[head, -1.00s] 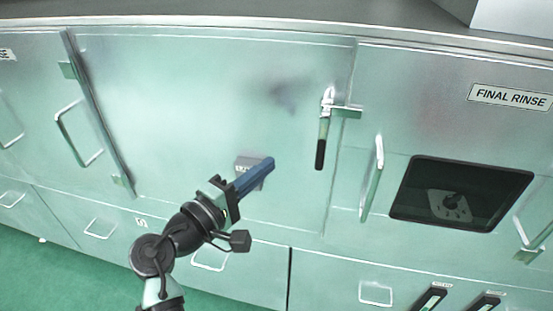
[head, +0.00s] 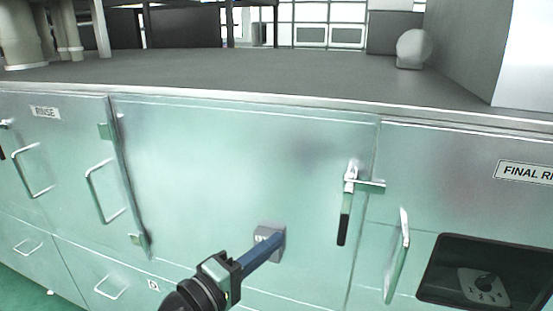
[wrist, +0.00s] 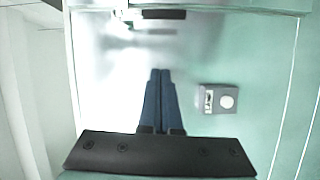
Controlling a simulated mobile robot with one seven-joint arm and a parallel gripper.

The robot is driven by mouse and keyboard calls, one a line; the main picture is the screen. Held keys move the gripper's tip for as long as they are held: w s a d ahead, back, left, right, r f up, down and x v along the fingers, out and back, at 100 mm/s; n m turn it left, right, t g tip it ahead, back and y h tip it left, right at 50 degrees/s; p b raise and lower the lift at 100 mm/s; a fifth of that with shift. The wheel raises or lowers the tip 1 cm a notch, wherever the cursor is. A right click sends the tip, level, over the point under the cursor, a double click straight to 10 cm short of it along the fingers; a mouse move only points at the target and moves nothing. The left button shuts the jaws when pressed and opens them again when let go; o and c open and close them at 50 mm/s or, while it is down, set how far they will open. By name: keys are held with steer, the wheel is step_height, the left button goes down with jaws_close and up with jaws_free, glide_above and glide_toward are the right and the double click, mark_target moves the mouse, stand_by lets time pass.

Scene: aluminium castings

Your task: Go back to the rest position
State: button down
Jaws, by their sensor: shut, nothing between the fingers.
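My gripper (head: 262,250) is in front of the large pale green metal door (head: 240,160) in the head view. Its blue fingers are together with nothing between them. In the wrist view the closed fingers (wrist: 160,74) point toward the shiny door face (wrist: 215,60), and a small grey box with a round dial (wrist: 217,98) shows to their right. In the head view that grey box (head: 268,240) is partly hidden behind the fingertips. I cannot tell whether the fingers touch the door.
A latch with a black handle (head: 345,215) hangs at the door's right edge. A bar handle (head: 404,255) and a dark window panel (head: 490,272) lie further right. A grey worktop (head: 250,75) runs above, with a white rounded object (head: 413,47) on it. Handles (head: 103,190) stick out at left.

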step_height(320, 180, up, 18)
steer(key=d+m+t+y, duration=0.2)
steer(key=m+t+y, duration=0.3)
steer(key=m+t, duration=0.1)
steer(key=s+r+m+t+y, duration=0.3)
steer(key=s+r+t+y, duration=0.3)
steer(key=s+r, duration=1)
step_height(320, 180, up, 2)
steer(key=shift+a+t, duration=0.2)
steer(key=shift+t, duration=0.7)
